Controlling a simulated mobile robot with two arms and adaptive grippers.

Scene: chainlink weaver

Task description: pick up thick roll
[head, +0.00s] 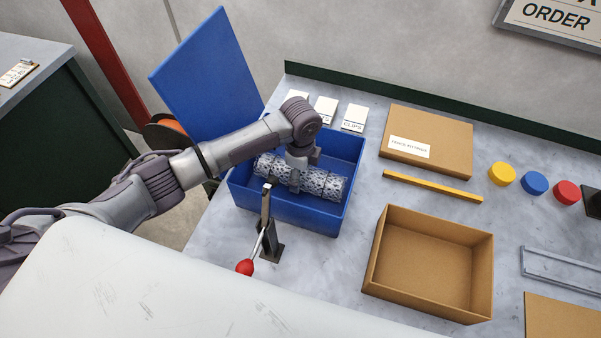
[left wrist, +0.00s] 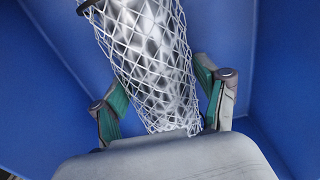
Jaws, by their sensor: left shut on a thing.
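The thick roll (head: 325,183) is a silvery chain-link mesh roll with a dark band. It lies on its side in the blue bin (head: 295,214) in the head view. My left gripper (head: 299,182) reaches down into the bin and is shut on the roll near its middle. In the left wrist view the roll (left wrist: 150,60) passes between the two green-padded fingers of my left gripper (left wrist: 160,108). Whether the roll still touches the bin floor cannot be told. My right gripper is not in view.
The bin's blue lid (head: 207,72) stands raised behind it. A red-knobbed lever (head: 267,225) stands at the bin's front. An open cardboard box (head: 425,257), a closed carton (head: 440,135) and a yellow bar (head: 433,187) lie to the right. White clip cards (head: 354,117) lie behind.

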